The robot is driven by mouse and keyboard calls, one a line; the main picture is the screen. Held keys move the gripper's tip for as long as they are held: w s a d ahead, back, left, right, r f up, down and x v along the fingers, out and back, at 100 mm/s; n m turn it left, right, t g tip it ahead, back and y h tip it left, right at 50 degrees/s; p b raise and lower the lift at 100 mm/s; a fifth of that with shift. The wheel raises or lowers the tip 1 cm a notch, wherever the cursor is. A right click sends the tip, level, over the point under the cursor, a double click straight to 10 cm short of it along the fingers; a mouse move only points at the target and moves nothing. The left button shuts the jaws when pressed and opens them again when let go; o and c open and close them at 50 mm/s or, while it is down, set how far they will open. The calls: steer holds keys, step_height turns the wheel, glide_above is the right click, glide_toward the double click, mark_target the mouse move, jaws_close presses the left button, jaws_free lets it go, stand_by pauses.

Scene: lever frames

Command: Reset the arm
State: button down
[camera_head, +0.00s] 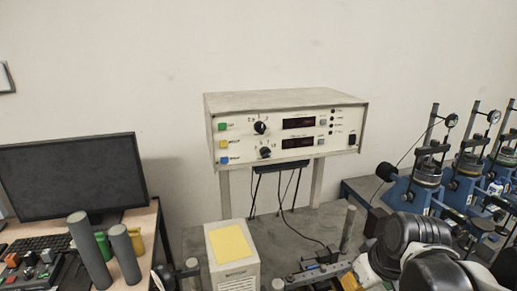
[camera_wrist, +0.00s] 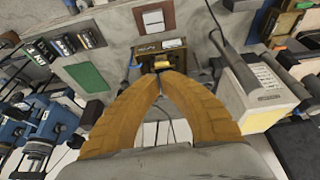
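My gripper (camera_wrist: 162,77) shows in the wrist view as two tan-orange curved fingers. Their tips come together in the upper middle, and I see nothing clearly held between them. A small box with a yellow part (camera_wrist: 162,58) lies beyond the tips, and I cannot tell whether they touch it. In the head view my black and white arm (camera_head: 412,240) reaches in at the lower right. The gripper is hard to make out there.
An instrument box (camera_head: 285,130) with knobs and displays stands on legs against the wall. A monitor (camera_head: 75,175) stands on the desk at left. A white box with a yellow top (camera_head: 232,262) stands in front. Several blue lever frames (camera_head: 468,168) stand at right.

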steer(key=s+a+f+m+t+h+b, duration=0.1)
steer(key=s+a+f+m+t+b, duration=0.1)
steer(key=s+f+b, duration=0.4)
steer(key=s+m+b, duration=0.1)
steer(key=b, duration=0.2)
steer(key=shift+s+a+f+t, duration=0.15)
steer(key=shift+f+t, duration=0.1)
steer(key=shift+t, duration=0.15)
stand_by(1.5)
